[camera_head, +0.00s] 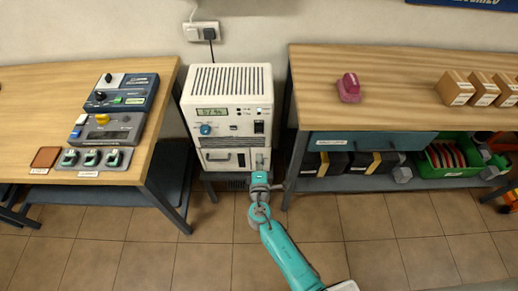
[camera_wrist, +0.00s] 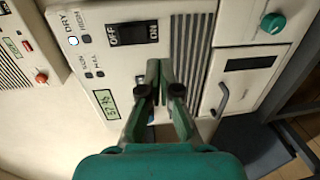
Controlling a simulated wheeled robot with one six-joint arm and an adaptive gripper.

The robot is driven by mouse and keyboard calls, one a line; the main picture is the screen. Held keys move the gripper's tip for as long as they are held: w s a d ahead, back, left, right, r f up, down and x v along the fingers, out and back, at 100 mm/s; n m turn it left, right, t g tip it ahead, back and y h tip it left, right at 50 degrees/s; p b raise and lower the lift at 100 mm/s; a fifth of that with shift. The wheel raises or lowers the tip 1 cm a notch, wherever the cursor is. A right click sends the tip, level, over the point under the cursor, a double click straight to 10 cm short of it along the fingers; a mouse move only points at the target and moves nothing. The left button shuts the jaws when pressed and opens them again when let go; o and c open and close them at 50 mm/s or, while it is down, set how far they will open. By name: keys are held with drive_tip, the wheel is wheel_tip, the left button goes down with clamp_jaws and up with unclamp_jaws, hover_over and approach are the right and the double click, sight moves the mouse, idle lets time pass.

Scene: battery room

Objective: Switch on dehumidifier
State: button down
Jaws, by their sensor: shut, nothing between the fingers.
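The white dehumidifier (camera_head: 233,108) stands between two tables, with a vented top and a lit display (camera_head: 212,112) on its front. A teal knob (camera_head: 205,129) is at its front left, and a black rocker switch (camera_head: 258,127) is at its right. In the wrist view the rocker (camera_wrist: 132,33) is marked OFF and ON; I cannot tell which side is pressed. The display (camera_wrist: 106,103) and a lit light by DRY (camera_wrist: 73,41) also show. My gripper (camera_wrist: 160,66) is shut and empty, its tips in front of the panel, beside the rocker; contact is unclear. It (camera_head: 261,165) covers the lower right front in the head view.
The left table (camera_head: 40,115) holds control boxes (camera_head: 124,92). The right table (camera_head: 390,75) holds a pink object (camera_head: 349,87) and several cardboard boxes, with bins on its lower shelf. A handled lower panel (camera_wrist: 245,66) is near my fingers. Tiled floor in front is clear.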

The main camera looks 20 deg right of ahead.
drive_tip(key=v, duration=0.3)
drive_tip(key=shift+s+a+f, duration=0.15)
drive_tip(key=shift+s+f, duration=0.25)
drive_tip(key=s+d+f+m+g+y, duration=0.1)
drive_tip(key=s+m+y, duration=0.15)
drive_tip(key=s, duration=1.05)
drive_tip(key=s+d+f+m+g+y, duration=0.1)
drive_tip(key=s+f+m+g+y, duration=0.15)
drive_tip(key=s, duration=1.05)
drive_tip(key=s+r+m+t, duration=0.1)
drive_tip(key=s+r+m, duration=0.3)
drive_tip(key=s+r, duration=0.4)
drive_tip(key=s+r+m+t, duration=0.1)
drive_tip(key=s+r+m, duration=0.4)
drive_tip(key=s+r, duration=0.4)
wheel_tip(320, 180, up, 6)
drive_tip(key=shift+d+f, duration=0.1)
drive_tip(key=shift+d, duration=0.25)
drive_tip(key=shift+t, duration=0.25)
